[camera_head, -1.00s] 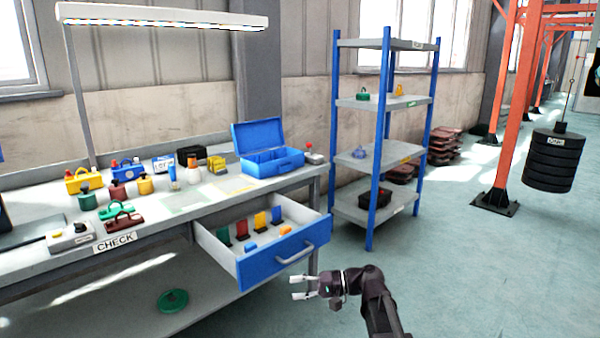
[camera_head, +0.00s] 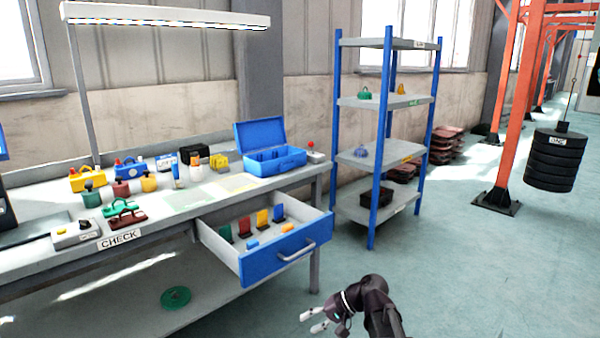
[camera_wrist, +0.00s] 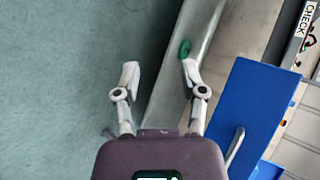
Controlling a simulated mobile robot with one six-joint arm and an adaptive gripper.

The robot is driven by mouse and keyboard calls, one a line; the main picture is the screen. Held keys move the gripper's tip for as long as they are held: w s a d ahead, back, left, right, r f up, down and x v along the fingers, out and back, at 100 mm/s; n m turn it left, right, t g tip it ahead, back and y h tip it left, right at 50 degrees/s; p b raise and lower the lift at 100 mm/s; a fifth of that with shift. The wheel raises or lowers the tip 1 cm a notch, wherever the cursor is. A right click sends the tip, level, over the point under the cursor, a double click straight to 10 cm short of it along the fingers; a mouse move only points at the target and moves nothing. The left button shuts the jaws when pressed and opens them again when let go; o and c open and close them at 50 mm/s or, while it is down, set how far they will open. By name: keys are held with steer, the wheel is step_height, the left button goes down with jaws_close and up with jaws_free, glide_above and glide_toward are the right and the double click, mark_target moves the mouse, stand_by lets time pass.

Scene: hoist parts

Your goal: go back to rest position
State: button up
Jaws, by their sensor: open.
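The blue drawer front (camera_wrist: 250,100) shows to the right of the fingers. A green ring-shaped part (camera_wrist: 184,49) lies on the lower shelf beyond the right fingertip.
The workbench (camera_head: 200,215) holds several coloured parts and an open blue toolbox (camera_head: 275,158). Its drawer (camera_head: 285,254) juts out with coloured pieces inside. A blue-post shelf (camera_head: 372,150) stands behind. Black weights (camera_head: 555,160) hang at right. The floor (camera_head: 470,270) right of my arm is clear.

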steer(key=s+d+f+n+h, duration=0.1)
steer(key=s+d+f+h, duration=0.35)
steer(key=d, duration=0.25)
steer(key=s+d+f+h, duration=0.3)
steer(key=d+h, duration=0.3)
steer(key=d, duration=0.1)
step_height(320, 180, up, 36)
steer(key=p, duration=3.6)
steer(key=shift+a+r, duration=0.2)
steer(key=shift+r, duration=0.05)
